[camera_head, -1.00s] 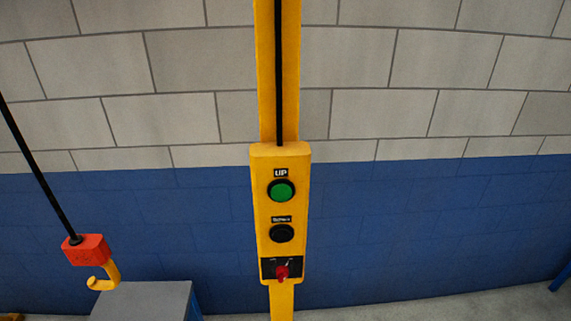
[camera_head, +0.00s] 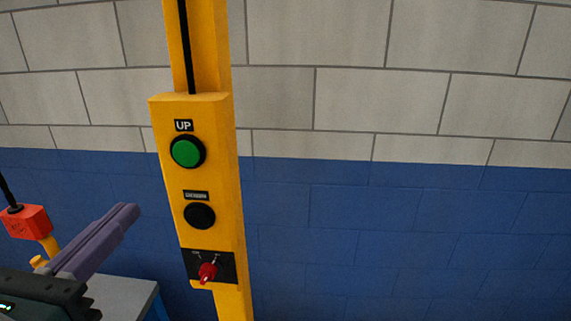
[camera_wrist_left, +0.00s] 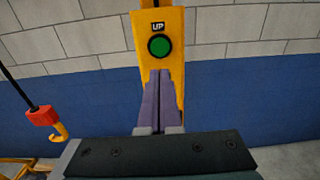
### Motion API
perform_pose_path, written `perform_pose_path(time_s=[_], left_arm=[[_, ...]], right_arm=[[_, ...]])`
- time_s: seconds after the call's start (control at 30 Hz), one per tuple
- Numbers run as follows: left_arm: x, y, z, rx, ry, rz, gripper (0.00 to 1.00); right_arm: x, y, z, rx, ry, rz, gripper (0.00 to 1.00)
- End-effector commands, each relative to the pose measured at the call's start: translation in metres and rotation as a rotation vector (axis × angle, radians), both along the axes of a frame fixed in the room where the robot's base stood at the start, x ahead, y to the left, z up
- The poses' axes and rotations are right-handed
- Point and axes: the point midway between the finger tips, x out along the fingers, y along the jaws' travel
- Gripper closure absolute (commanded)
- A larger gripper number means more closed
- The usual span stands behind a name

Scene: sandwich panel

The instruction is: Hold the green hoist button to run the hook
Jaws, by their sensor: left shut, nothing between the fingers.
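The green UP button (camera_head: 187,152) sits at the top of a yellow control box (camera_head: 222,230) on a yellow post. Below it are a black button (camera_head: 200,215) and a red switch (camera_head: 207,271). The hook block (camera_head: 27,222) is red, with a yellow hook, and hangs on a black cable at the far left. My left gripper (camera_head: 130,212) is shut and empty, left of the box and lower than the green button. In the left wrist view its purple fingers (camera_wrist_left: 160,75) point at the box just below the green button (camera_wrist_left: 159,46). They hide the black button there.
A grey block (camera_head: 125,295) stands under the hook at the lower left. A wall, pale above and blue below (camera_head: 400,230), runs behind. The space right of the post is clear.

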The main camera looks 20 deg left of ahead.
Motion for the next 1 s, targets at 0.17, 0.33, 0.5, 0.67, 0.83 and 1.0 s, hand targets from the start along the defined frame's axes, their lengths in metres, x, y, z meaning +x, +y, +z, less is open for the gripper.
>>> perform_pose_path(time_s=[0.17, 0.33, 0.5, 0.67, 0.83, 1.0], left_arm=[[0.0, -0.001, 0.0, 0.008, 0.002, -0.003, 1.0], [0.001, 0.0, 0.001, 0.005, 0.0, -0.001, 1.0], [0.016, 0.004, 0.004, 0.005, -0.003, 0.0, 1.0], [0.046, 0.011, 0.005, 0.005, -0.003, 0.001, 1.0], [0.081, 0.019, 0.003, 0.004, -0.002, 0.001, 1.0], [0.111, 0.026, 0.001, 0.005, -0.002, 0.001, 1.0]], right_arm=[[0.0, 0.0, 0.0, 0.001, 0.001, 0.0, 0.29], [-0.001, 0.001, 0.001, 0.002, 0.001, 0.001, 0.29], [-0.001, 0.001, 0.009, 0.003, 0.002, 0.0, 0.29], [-0.001, 0.001, 0.02, 0.004, 0.004, -0.001, 0.29], [-0.001, 0.002, 0.027, 0.005, 0.004, 0.0, 0.29], [-0.001, 0.001, 0.031, 0.005, 0.004, 0.0, 0.29]])
